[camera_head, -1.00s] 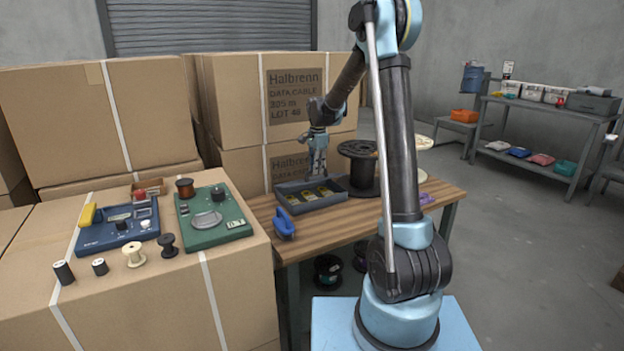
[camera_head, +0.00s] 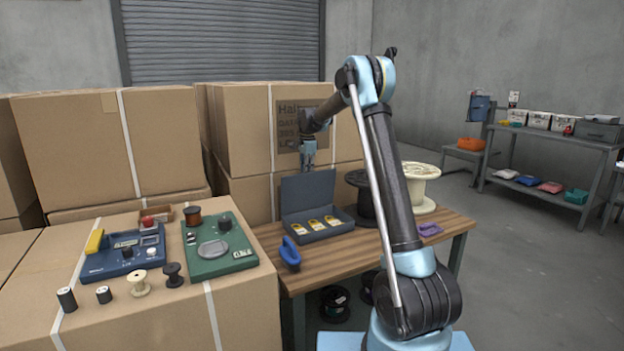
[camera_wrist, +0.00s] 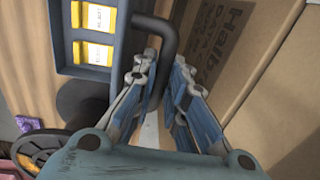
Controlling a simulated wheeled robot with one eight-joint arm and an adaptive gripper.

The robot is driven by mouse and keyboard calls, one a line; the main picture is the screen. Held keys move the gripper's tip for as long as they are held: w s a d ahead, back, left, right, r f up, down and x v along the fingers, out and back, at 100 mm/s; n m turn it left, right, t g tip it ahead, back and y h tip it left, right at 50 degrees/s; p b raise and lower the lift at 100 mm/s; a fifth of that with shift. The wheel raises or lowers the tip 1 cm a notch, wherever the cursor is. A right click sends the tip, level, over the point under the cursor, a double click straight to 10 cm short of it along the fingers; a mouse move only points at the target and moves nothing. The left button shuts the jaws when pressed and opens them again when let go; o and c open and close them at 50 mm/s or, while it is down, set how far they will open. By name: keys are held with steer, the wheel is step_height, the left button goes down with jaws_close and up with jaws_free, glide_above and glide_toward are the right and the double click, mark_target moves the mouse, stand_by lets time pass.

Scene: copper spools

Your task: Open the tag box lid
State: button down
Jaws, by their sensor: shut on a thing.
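The grey tag box (camera_head: 320,231) sits on the wooden table, with several yellow tags (camera_head: 322,222) inside. Its lid (camera_head: 309,190) stands raised, roughly upright, at the back of the box. My gripper (camera_head: 308,167) is at the lid's top edge, pointing down. In the wrist view, my gripper (camera_wrist: 162,72) is shut on a dark bent handle (camera_wrist: 166,30) that appears to belong to the lid. The open box (camera_wrist: 62,25) and yellow tags (camera_wrist: 98,35) show left of it. The fingers hide part of the handle.
Stacked cartons (camera_head: 245,125) rise close behind. The table front is clear.

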steer(key=shift+w+a+f, duration=0.15)
steer(key=shift+w+a, duration=0.2)
steer(key=shift+w, duration=0.3)
steer(key=shift+w+a+f, duration=0.15)
steer(key=shift+w+a, duration=0.15)
steer(key=shift+w, duration=0.4)
steer(key=shift+w+a+f, duration=0.15)
steer(key=shift+w+a, duration=0.2)
steer(key=shift+w, duration=0.3)
steer(key=c, duration=1.6)
jaws_free()
steer(key=shift+r, duration=0.1)
step_height(320, 180, up, 12)
steer(key=shift+s+d, duration=0.15)
steer(key=shift+s, duration=0.1)
